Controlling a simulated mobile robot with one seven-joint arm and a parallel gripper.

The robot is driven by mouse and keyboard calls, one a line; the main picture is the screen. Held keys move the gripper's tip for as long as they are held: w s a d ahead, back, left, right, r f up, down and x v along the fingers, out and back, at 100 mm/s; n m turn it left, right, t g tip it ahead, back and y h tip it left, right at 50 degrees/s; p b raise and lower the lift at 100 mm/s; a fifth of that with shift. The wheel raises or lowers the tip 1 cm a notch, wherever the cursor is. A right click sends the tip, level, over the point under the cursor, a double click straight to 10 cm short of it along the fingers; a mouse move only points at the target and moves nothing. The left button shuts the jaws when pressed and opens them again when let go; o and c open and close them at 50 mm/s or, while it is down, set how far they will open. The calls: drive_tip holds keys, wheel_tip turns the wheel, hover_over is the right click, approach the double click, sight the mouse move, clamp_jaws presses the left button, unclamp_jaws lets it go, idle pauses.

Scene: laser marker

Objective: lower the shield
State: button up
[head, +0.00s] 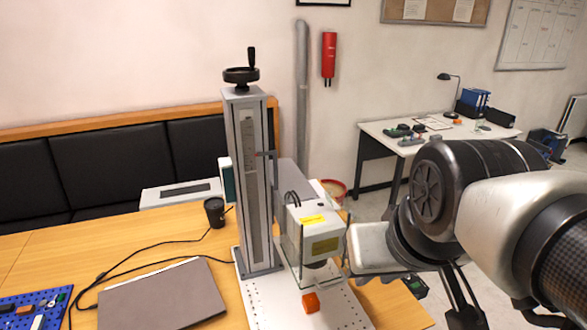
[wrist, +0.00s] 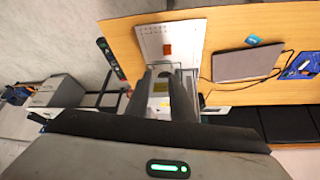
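The laser marker has a tall grey column (head: 252,180) with a black hand crank on top. Its white laser head (head: 316,232) has yellow labels and also shows in the wrist view (wrist: 160,88). A thin, clear shield (head: 291,262) with narrow edges seems to hang around the head's lower part; its exact outline is hard to see. An orange block (head: 310,302) lies on the white perforated base plate (head: 262,300) below. My gripper (wrist: 163,85) is open, its two dark fingers apart with the laser head between them in the wrist view. Contact cannot be told.
A blue pegboard tray (head: 35,308) is at the left edge. A black bench stands behind. My arm fills the right side.

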drive_tip(key=w+b, duration=0.1)
drive_tip(key=w, duration=0.2)
drive_tip(key=w+f+n+g, duration=0.1)
drive_tip(key=w, duration=0.2)
drive_tip(key=w+f+g+b, duration=0.1)
drive_tip(key=w, duration=0.1)
drive_tip(key=shift+w+a+f+n+b, duration=0.2)
drive_tip(key=shift+w+f+n+b, duration=0.1)
drive_tip(key=shift+w+n, duration=0.1)
clamp_jaws()
drive_tip(key=n+g+b, duration=0.1)
hover_over(335, 285)
drive_tip(key=s+x, duration=0.1)
drive_tip(key=x, duration=0.3)
drive_tip(key=shift+y, duration=0.3)
drive_tip(key=s+x, duration=0.1)
drive_tip(key=x, duration=0.7)
drive_tip(key=s+b+x, duration=0.1)
drive_tip(key=x, duration=0.3)
drive_tip(key=shift+s+d+f, duration=0.25)
drive_tip(key=shift+d+f, duration=0.05)
drive_tip(key=shift+f, duration=0.35)
drive_tip(key=shift+s+f, duration=0.1)
drive_tip(key=shift+f, duration=0.3)
